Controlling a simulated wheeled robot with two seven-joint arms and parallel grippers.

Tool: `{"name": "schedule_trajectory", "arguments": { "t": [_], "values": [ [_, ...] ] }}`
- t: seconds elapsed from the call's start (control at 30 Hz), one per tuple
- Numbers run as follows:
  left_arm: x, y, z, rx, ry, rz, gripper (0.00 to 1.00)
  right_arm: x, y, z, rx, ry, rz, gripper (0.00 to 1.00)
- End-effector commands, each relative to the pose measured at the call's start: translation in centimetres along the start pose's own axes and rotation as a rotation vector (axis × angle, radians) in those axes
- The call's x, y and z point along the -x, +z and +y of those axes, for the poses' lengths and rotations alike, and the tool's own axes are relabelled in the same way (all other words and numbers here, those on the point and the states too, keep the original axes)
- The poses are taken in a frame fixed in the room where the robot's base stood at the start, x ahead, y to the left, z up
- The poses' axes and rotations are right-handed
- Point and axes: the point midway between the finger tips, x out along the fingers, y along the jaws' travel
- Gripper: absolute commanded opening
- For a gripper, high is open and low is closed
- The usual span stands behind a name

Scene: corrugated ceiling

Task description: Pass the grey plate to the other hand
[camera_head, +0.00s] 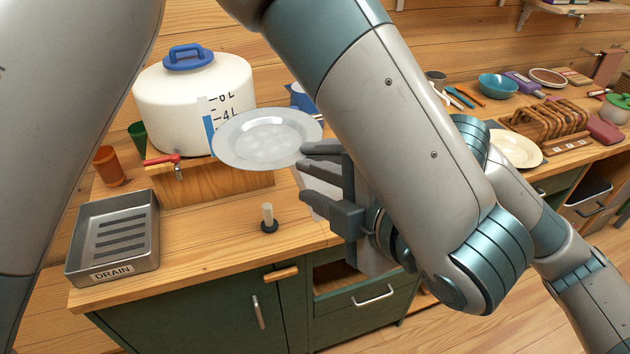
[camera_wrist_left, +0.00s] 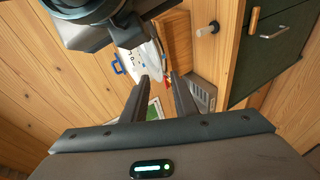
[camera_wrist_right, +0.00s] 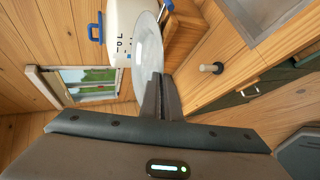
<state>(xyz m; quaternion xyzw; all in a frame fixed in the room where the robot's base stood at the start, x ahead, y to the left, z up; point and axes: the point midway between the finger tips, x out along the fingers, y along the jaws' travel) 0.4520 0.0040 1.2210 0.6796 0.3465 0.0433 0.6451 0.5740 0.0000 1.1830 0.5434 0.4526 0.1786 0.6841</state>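The grey plate (camera_head: 268,138) is held in the air in front of the white water container, its upper face showing in the head view. My right gripper (camera_head: 306,152) is shut on the plate's right rim. In the right wrist view the plate (camera_wrist_right: 148,52) stands out from the closed fingertips (camera_wrist_right: 160,78). My left gripper (camera_head: 304,183) is just below the right one, its fingers pointing left. The left wrist view shows its fingers (camera_wrist_left: 160,78) apart, with the right gripper close by at upper left. The left gripper appears empty; plate and container are hard to separate there.
The white container (camera_head: 190,95) with a red tap stands on a wooden block behind the plate. A drain tray (camera_head: 115,238), an orange cup (camera_head: 110,167) and a short peg (camera_head: 268,217) are on the counter. A cream plate (camera_head: 515,149) and a dish rack (camera_head: 545,127) are farther right.

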Motion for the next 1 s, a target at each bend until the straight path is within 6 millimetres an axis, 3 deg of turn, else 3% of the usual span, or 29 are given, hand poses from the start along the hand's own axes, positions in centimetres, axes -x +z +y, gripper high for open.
{"name": "schedule_trajectory", "arguments": {
  "t": [0.47,1.0],
  "values": [
    [-1.1,0.0,0.0,0.003,-0.002,0.0,0.26,0.0,0.0,0.1,0.001,0.003,0.0,0.0],
    [-8.7,0.0,-0.1,0.002,-0.004,0.002,0.26,0.0,0.0,0.1,0.001,0.003,0.0,0.0]
  ]
}}
